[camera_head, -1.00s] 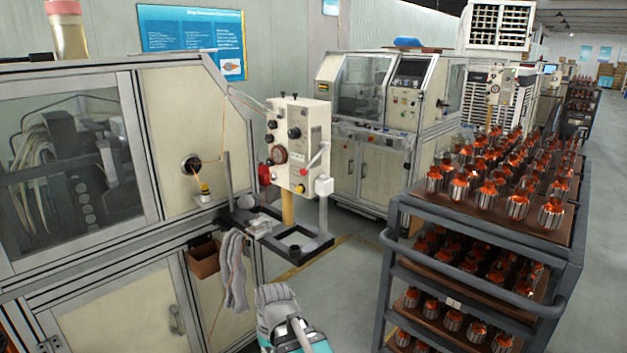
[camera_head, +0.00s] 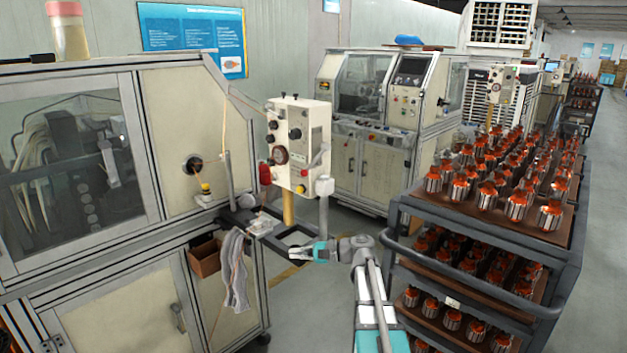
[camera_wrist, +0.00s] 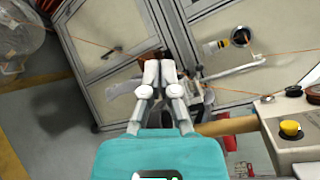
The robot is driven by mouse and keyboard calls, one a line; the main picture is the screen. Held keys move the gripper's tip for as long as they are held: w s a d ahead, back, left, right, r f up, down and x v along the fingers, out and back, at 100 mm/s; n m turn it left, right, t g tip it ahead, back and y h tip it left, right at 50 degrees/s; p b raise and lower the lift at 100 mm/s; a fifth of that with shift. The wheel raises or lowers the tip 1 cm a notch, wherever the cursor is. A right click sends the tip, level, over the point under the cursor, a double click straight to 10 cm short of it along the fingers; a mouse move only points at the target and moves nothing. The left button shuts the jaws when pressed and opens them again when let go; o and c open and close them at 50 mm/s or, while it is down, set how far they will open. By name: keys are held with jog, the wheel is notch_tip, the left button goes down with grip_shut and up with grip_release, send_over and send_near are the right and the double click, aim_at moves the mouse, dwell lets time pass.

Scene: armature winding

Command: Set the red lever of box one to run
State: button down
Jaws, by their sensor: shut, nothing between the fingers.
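A beige control box (camera_head: 312,120) with dark knobs, a round dial and a yellow button stands on a post at the winding machine. A small red part (camera_head: 304,173) sits low on its front face, near a pale lever arm (camera_head: 319,155). A larger red piece (camera_head: 265,174) is at its left side. I cannot read any run mark. My gripper (camera_head: 290,254) is shut and empty, below the box and apart from it. In the wrist view my gripper (camera_wrist: 160,68) has its fingers together. The box's edge and yellow button (camera_wrist: 290,128) show at right there.
A dark frame (camera_head: 285,257) juts from the machine below the box, close to my gripper. A rack trolley (camera_head: 390,240) with many armatures stands to the right. Open floor lies between.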

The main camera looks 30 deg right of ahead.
aim_at(315, 159)
jog(key=d+r+m+t+y, duration=0.1)
jog(key=d+r+m+t, duration=0.2)
jog(key=d, duration=0.6)
jog(key=d+r+m+t+y, duration=0.1)
jog(key=d+r+m+t, duration=0.2)
jog(key=d+r+t, duration=0.2)
jog(key=d+r, duration=0.3)
jog(key=d, duration=0.1)
jog(key=shift+s+d+r, duration=0.15)
jog(key=shift+s+d, duration=0.05)
jog(key=shift+s, duration=0.15)
jog(key=shift+w+a+p, duration=0.1)
jog(key=shift+p, duration=0.25)
jog(key=shift+p+x, duration=3.05)
jog(key=shift+x, duration=3.85)
